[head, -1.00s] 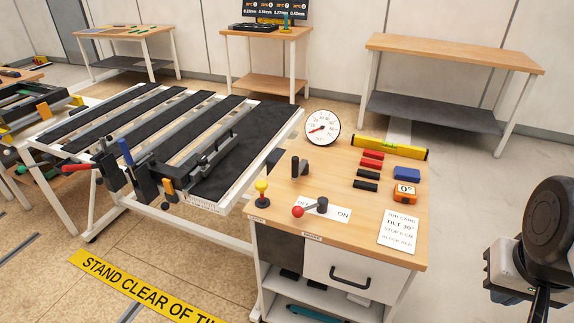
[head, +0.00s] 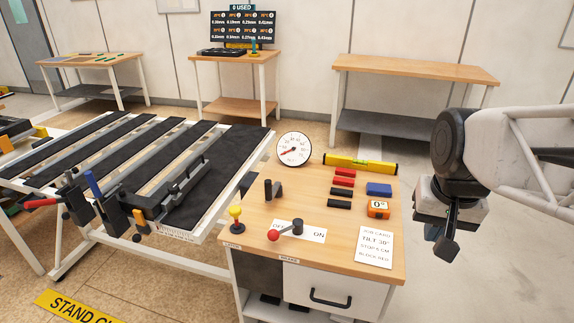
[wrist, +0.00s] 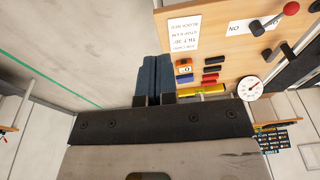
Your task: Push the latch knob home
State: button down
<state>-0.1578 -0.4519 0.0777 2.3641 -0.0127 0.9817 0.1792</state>
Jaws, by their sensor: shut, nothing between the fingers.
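Knobs in the head view are a yellow ball knob (head: 236,212) on a dark base at the bench's left edge, and a small orange knob (head: 139,225) on the front of the tilting slatted table. A red ball (head: 273,235) tips a lever lying over an OFF/ON plate, its ball toward OFF. My gripper (head: 443,250) hangs right of the bench, clear of everything, fingers pointing down. In the wrist view my gripper (wrist: 153,60) has its two fingers together and empty.
The wooden bench (head: 335,255) carries a black upright handle (head: 273,190), a dial gauge (head: 294,149), a yellow level (head: 360,164), red and black blocks, a blue block (head: 379,189), an orange 0° box (head: 377,209) and a job card (head: 374,246).

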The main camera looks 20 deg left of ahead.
jog(key=w+a+r, duration=0.2)
jog(key=w+a, duration=0.6)
jog(key=a, duration=0.1)
jog(key=g, duration=0.2)
send_over(234, 208)
notch_tip(234, 208, down, 7)
jog(key=shift+w+a+h, duration=0.15)
jog(key=shift+a+h, duration=0.25)
jog(key=f, duration=1.4)
jog(key=shift+s+d, duration=0.2)
jog(key=shift+d, duration=0.15)
